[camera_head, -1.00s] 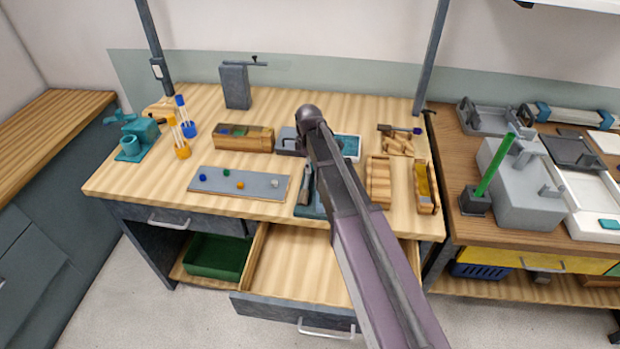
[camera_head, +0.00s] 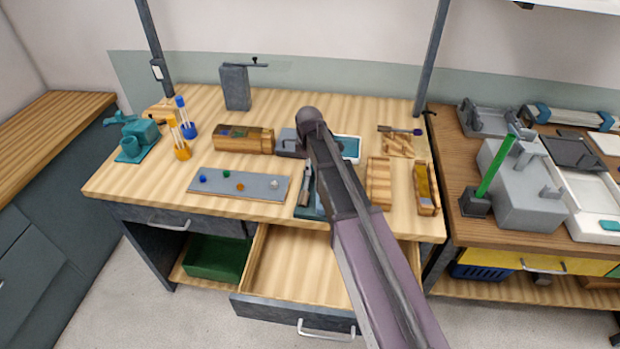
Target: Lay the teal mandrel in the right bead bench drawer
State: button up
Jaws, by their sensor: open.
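The right bead bench drawer (camera_head: 290,262) is pulled out below the bench top, and its visible floor is bare. My arm rises from the bottom right across the drawer and bench. A dark piece that looks like my gripper (camera_head: 306,184) shows just left of the arm, over a dark teal block (camera_head: 308,211) at the bench's front edge. It is open, but the arm hides much of it, and its fingertips are not clear. I cannot make out the teal mandrel; it may be hidden behind my arm.
A grey tray with coloured beads (camera_head: 238,184) lies left of my arm. Wooden racks (camera_head: 379,183) stand to its right. A green bin (camera_head: 215,258) sits below, left of the drawer.

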jog(key=shift+f, duration=0.1)
dwell(0.3)
jog(key=shift+s, duration=0.1)
grip_shut()
